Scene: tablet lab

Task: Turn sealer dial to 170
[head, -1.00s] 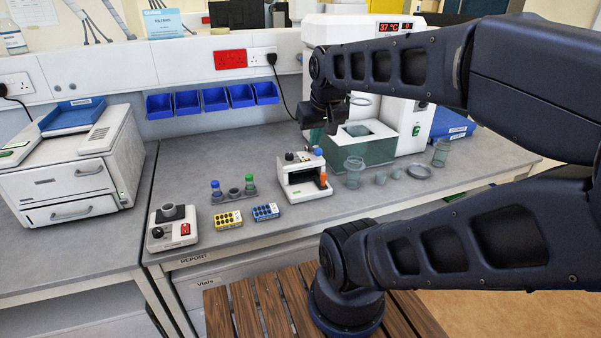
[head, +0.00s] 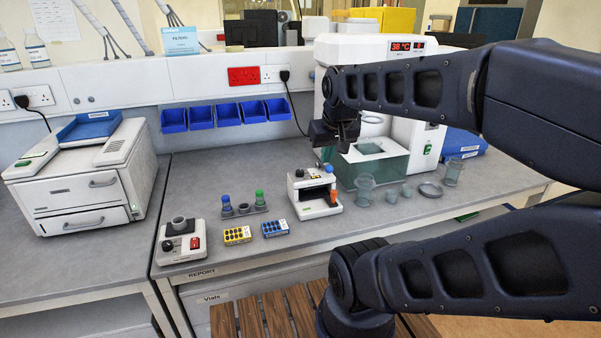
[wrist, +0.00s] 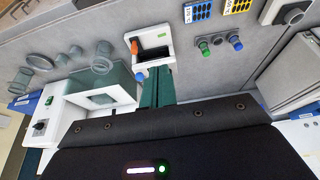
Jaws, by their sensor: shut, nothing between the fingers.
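The sealer, taken to be the small white slotted unit (head: 315,194), stands mid-bench with a black dial (head: 300,173) on its top left. The dial is tiny here, and its pointer and numbers cannot be read. A blue-capped part and an orange-capped vial are at its right side. The sealer also shows in the wrist view (wrist: 152,52), where I cannot make out its dial. My gripper (head: 331,143) hangs behind and above the sealer, apart from it. In the wrist view, the narrow green fingers (wrist: 157,80) are together and empty, pointing toward the sealer.
A white heated unit (head: 405,130) with a teal-walled bath stands close right of my gripper. Clear beakers (head: 365,190) stand in front of it. Capped vials (head: 259,199), yellow and blue blocks and a white knobbed unit (head: 180,242) lie left. Bare bench lies between.

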